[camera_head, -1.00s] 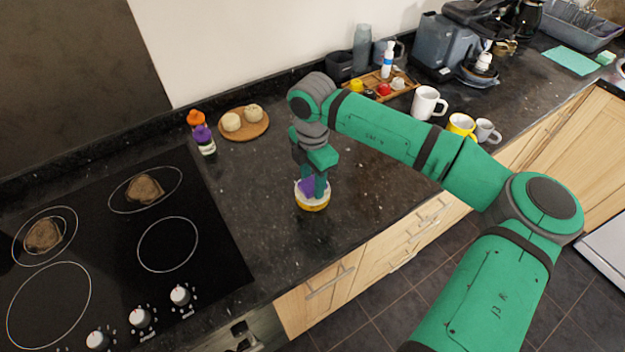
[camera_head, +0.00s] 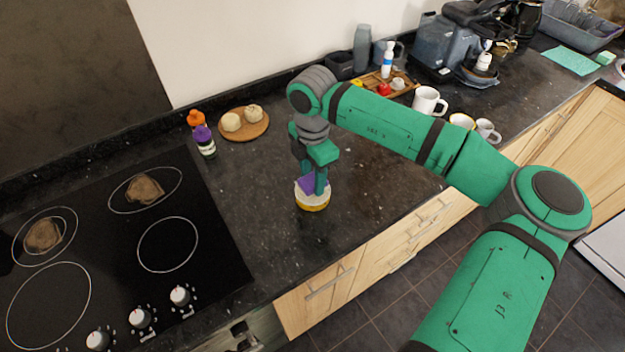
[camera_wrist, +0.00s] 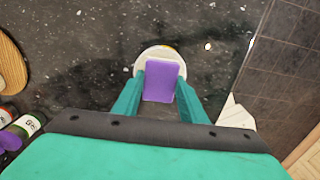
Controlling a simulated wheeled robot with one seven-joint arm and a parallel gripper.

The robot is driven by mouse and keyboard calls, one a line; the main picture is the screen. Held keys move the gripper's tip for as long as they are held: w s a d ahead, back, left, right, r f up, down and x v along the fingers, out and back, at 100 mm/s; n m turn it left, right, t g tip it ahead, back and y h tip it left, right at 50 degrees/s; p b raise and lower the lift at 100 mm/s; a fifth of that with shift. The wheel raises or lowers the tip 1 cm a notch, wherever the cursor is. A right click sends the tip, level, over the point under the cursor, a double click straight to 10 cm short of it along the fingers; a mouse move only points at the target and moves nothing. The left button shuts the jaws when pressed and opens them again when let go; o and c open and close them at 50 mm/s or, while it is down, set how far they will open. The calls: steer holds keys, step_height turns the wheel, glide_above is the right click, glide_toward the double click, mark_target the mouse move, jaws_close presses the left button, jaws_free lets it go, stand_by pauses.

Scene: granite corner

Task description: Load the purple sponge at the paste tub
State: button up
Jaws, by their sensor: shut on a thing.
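The purple sponge (camera_head: 306,184) is held between the fingers of my gripper (camera_head: 314,186), right over the paste tub. In the wrist view the sponge (camera_wrist: 161,82) shows as a purple block between the two green fingertips of my gripper (camera_wrist: 160,88). The paste tub (camera_head: 313,204) is a low round tub, white above and yellow below, standing on the dark counter near its front edge. Its pale round top (camera_wrist: 158,54) shows behind the sponge in the wrist view. The sponge's lower end is at the tub's top; I cannot tell how firmly it touches.
A black hob (camera_head: 130,255) with brown-stained rings (camera_head: 144,189) lies to the left. Two bottles (camera_head: 204,140) and a round wooden board (camera_head: 244,124) stand behind. Mugs (camera_head: 429,102) and a wooden tray (camera_head: 385,82) are at the back right. The counter around the tub is clear.

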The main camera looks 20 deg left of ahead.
mark_target(312, 180)
steer(key=shift+r, duration=2.75)
